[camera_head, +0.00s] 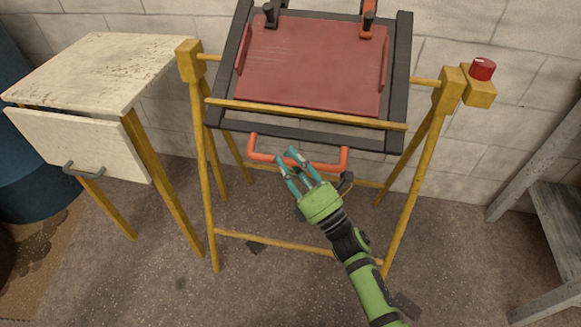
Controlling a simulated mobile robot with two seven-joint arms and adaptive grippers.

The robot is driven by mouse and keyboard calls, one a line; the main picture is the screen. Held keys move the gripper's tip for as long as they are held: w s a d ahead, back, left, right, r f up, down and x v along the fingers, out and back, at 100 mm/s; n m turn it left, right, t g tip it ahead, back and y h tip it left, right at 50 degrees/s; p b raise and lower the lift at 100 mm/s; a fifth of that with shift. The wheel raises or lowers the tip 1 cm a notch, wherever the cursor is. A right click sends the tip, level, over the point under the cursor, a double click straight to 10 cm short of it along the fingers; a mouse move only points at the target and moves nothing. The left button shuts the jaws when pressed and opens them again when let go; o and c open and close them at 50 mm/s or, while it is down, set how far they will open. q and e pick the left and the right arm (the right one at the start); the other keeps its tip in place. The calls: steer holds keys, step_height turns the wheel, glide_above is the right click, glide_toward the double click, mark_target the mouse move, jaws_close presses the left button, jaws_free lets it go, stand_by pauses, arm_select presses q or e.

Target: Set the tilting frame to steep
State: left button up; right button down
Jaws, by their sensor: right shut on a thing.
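The tilting frame (400,85) is a dark rectangular frame around a red panel (312,65), hung between the posts of a yellow stand (205,160). It leans, with its lower edge toward me. An orange bar handle (325,168) hangs below its lower edge. My right gripper (287,160) comes from the lower right, its teal fingers shut on the handle left of its middle. The fingers cover part of the handle. Two clamps stand at the panel's top edge, one black (270,16) and one orange (367,24). My left gripper is not in view.
A worn cream side table (105,65) with a drawer front and dark pull (84,172) stands at left. A red knob (483,69) sits on the right post. A blue barrel (30,180) is far left; grey shelving (560,215) is far right. A brick wall stands behind.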

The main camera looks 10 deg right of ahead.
steer(key=shift+w+d+f, duration=0.1)
steer(key=shift+f, duration=0.15)
stand_by(0.3)
steer(key=c, duration=1)
jaws_free()
steer(key=v, duration=1.2)
